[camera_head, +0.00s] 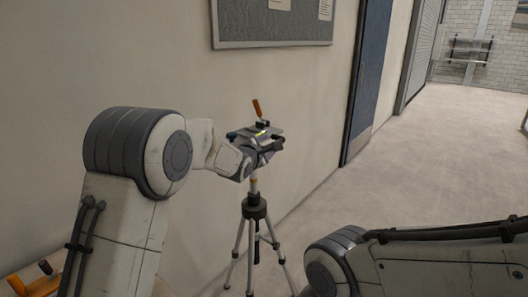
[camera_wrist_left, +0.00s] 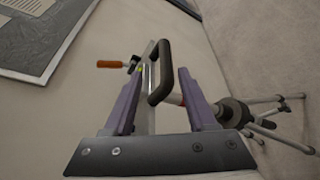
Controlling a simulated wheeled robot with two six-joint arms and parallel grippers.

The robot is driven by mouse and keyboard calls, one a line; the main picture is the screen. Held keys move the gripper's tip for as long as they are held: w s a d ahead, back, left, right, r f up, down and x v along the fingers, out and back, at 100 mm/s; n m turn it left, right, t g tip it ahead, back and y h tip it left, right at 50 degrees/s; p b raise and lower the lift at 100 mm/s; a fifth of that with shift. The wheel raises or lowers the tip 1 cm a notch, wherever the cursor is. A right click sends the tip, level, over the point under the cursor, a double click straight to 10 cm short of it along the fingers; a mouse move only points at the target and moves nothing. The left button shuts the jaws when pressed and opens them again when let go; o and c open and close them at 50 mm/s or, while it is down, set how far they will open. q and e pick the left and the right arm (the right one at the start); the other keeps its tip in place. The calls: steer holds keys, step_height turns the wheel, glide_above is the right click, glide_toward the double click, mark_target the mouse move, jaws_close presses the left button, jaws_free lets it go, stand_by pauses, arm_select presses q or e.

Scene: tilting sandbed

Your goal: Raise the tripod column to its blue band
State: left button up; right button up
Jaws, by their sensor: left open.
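The tripod (camera_head: 255,208) stands upright on the floor near the wall, with a dark collar, light legs and a thin pale column. On top are a dark head with a yellow mark and an orange-handled lever (camera_head: 257,107). My left gripper (camera_head: 268,147) is at the head, above the collar. In the left wrist view my open gripper (camera_wrist_left: 159,73) has its purple fingers apart, with a black loop handle (camera_wrist_left: 158,75) between or just beyond them; contact cannot be told. The collar (camera_wrist_left: 234,111) and legs lie to the right. I cannot make out a blue band. My right gripper is out of view.
The wall with a grey notice board (camera_head: 270,24) runs close behind the tripod. A blue door (camera_head: 367,85) is further along. Open floor (camera_head: 430,160) lies to the right. Orange-handled items (camera_head: 45,267) sit at the lower left. My right arm crosses the lower right.

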arm_select(q)
steer(key=shift+v, duration=1.15)
steer(key=shift+d, duration=0.1)
